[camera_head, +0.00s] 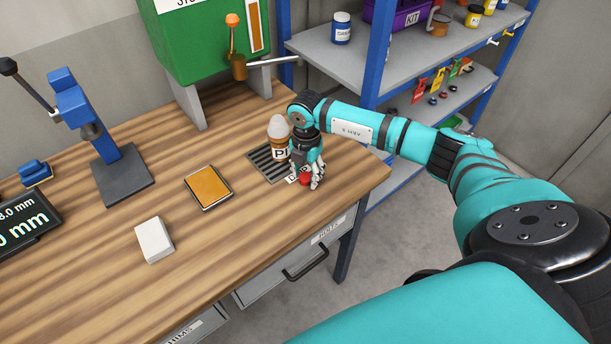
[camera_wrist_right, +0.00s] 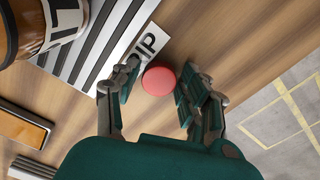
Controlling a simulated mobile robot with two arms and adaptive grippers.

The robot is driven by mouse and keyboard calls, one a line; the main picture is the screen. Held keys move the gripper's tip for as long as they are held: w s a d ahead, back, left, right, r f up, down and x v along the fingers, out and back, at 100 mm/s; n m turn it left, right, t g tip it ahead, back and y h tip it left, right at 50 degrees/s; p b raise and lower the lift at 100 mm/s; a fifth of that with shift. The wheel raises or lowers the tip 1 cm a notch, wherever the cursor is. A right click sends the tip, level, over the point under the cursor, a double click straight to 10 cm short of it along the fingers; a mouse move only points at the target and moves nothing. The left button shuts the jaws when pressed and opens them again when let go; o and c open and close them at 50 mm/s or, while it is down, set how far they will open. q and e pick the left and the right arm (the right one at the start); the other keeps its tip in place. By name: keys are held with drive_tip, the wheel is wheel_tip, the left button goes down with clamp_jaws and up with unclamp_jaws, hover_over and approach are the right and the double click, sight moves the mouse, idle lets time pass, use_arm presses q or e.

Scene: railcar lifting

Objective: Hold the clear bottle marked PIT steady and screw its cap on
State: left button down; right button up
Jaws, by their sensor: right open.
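The bottle (camera_head: 280,154), with part of its PIT label showing, stands upright on a dark slatted tray (camera_head: 262,168). It looks orange-brown with a pale rounded top. It also shows cut off at the upper left of the right wrist view (camera_wrist_right: 28,35). A red round cap (camera_head: 305,180) lies beside the tray, apart from the bottle; it also shows in the right wrist view (camera_wrist_right: 160,82). My right gripper (camera_head: 311,183) is open, pointing down over the cap, with a finger on each side of it. I cannot tell whether they touch it. My left gripper is out of view.
An orange-topped pad (camera_head: 208,187) and a white block (camera_head: 154,240) lie on the wooden bench. A blue stand (camera_head: 95,125) and a green machine (camera_head: 200,40) stand behind. Blue-framed shelves (camera_head: 375,50) rise at the right. The front middle of the bench is clear.

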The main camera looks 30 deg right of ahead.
sight(306, 175)
drive_tip(key=c, duration=0.5)
drive_tip(key=shift+r+b, duration=0.55)
drive_tip(key=shift+r, duration=0.3)
drive_tip(key=shift+r+b, duration=0.5)
drive_tip(key=shift+r, duration=0.2)
drive_tip(key=shift+s+a+r+b, duration=0.4)
drive_tip(key=shift+s+b, duration=0.35)
drive_tip(key=shift+s, duration=1.9)
drive_tip(key=shift+s+a+r+b, duration=0.35)
drive_tip(key=shift+s+b, duration=0.45)
drive_tip(key=shift+s, duration=1.85)
drive_tip(key=shift+s+a+r+b, duration=0.25)
drive_tip(key=shift+s+a+b, duration=0.35)
drive_tip(key=shift+s, duration=2.05)
drive_tip(key=shift+d, duration=0.15)
